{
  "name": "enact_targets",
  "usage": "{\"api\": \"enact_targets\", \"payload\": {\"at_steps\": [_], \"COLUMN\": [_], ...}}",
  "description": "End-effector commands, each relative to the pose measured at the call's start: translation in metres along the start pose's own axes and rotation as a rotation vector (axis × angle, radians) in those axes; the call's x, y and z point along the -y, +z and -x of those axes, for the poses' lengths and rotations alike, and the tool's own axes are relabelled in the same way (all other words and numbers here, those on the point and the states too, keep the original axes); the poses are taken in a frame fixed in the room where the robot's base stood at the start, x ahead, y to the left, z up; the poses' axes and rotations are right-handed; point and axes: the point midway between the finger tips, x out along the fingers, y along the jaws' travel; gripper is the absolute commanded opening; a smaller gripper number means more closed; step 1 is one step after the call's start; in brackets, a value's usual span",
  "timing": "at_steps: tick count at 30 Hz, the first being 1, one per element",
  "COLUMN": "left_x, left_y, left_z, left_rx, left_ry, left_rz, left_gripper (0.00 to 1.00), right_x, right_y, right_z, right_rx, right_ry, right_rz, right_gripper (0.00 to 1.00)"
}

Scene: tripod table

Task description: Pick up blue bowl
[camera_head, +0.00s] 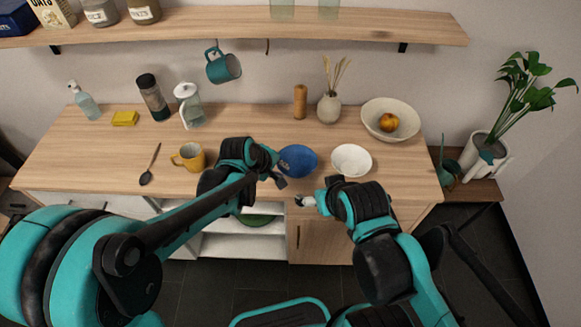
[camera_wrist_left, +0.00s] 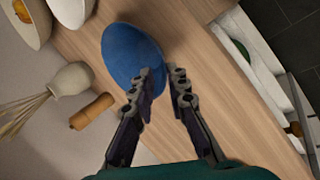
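The blue bowl (camera_head: 298,160) stands on the wooden counter near its front edge, left of a white bowl. It also shows in the left wrist view (camera_wrist_left: 131,50), just ahead of my left fingers. My left gripper (camera_head: 279,180) is at the near left side of the blue bowl. In the left wrist view its two fingers (camera_wrist_left: 163,82) are apart with nothing held between them. One finger overlaps the bowl's rim in the picture; I cannot tell if they touch. My right gripper (camera_head: 303,201) is by the counter's front edge, below the bowls, its fingers too small to read.
The white bowl (camera_head: 351,160) is close on the right, with a fruit bowl (camera_head: 372,110) behind it. A yellow mug (camera_head: 189,158) and a dark spoon (camera_head: 149,166) lie left. A wooden grinder (camera_head: 300,103) and a vase (camera_head: 329,108) stand behind. A teal mug (camera_head: 225,68) hangs under the shelf.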

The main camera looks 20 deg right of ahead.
Motion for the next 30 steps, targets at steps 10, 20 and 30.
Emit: {"api": "enact_targets", "payload": {"at_steps": [10,20,30], "left_x": [0.004,0.003,0.003], "left_y": [0.003,0.003,0.003], "left_z": [-0.043,-0.067,-0.066], "left_rx": [0.000,-0.002,-0.002], "left_ry": [0.001,0.001,0.001], "left_rz": [-0.003,-0.003,-0.003], "left_gripper": [0.15,0.15,0.00], "right_x": [0.000,0.000,0.000], "right_y": [0.013,0.018,0.018], "right_z": [-0.018,-0.026,-0.025], "right_rx": [0.000,0.000,0.000], "right_ry": [0.000,0.000,0.000], "right_rz": [0.000,0.000,0.000], "right_gripper": [0.83,0.83,0.83]}}
